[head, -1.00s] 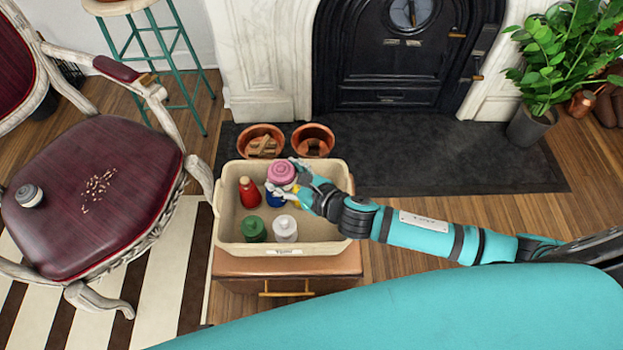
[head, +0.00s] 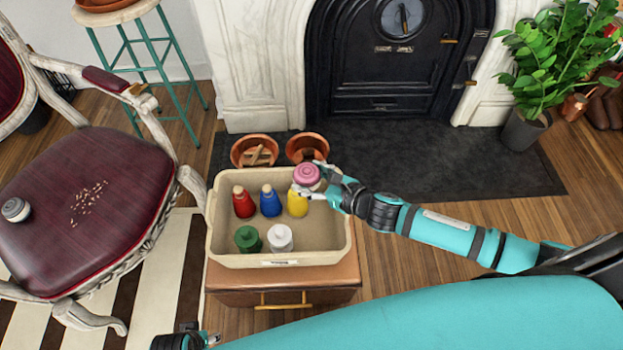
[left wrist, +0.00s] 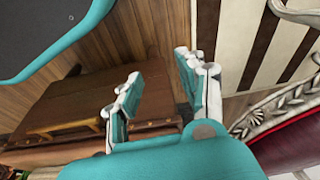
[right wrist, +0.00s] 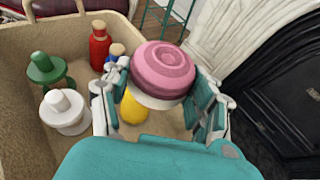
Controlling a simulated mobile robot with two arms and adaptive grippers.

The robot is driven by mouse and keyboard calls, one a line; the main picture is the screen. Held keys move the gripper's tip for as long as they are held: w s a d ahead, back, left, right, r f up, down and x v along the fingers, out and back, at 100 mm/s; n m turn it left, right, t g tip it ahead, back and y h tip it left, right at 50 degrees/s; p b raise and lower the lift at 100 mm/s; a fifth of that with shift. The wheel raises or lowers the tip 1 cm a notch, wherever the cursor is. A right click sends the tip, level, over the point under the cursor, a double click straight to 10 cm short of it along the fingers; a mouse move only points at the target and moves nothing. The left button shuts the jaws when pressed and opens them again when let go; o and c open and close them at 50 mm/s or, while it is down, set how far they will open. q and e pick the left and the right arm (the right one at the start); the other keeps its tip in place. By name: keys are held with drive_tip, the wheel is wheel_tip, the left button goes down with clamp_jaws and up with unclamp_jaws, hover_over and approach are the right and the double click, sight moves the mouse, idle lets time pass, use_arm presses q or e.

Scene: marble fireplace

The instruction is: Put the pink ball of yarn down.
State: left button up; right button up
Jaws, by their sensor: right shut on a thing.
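The pink thing named as a ball of yarn (head: 307,175) looks like a round pink disc with ring grooves and a whitish underside; it also shows in the right wrist view (right wrist: 163,68). My right gripper (head: 310,182) is shut on it, one finger on each side, above the back right part of the beige bin (head: 212,225). It hangs over or close to the yellow bottle (head: 297,205), hiding its top. My left gripper (left wrist: 160,90) is open and empty, low near the wooden cabinet (left wrist: 90,100).
A maroon chair (head: 90,190) with a small grey-white round thing (head: 16,210) is at left.

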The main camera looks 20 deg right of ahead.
use_arm(q)
drive_tip(key=shift+w+r, duration=0.15)
drive_tip(key=shift+r, duration=0.25)
use_arm(e)
drive_tip(key=shift+f, duration=0.3)
use_arm(q)
drive_tip(key=shift+r, duration=0.2)
use_arm(e)
drive_tip(key=shift+f, duration=0.15)
drive_tip(key=shift+f+b, duration=0.1)
drive_tip(key=shift+b, duration=0.25)
drive_tip(key=o, duration=1.2)
drive_tip(key=shift+f, duration=0.1)
drive_tip(key=shift+c, duration=0.2)
use_arm(q)
drive_tip(key=shift+w+r, duration=0.15)
drive_tip(key=shift+r, duration=0.25)
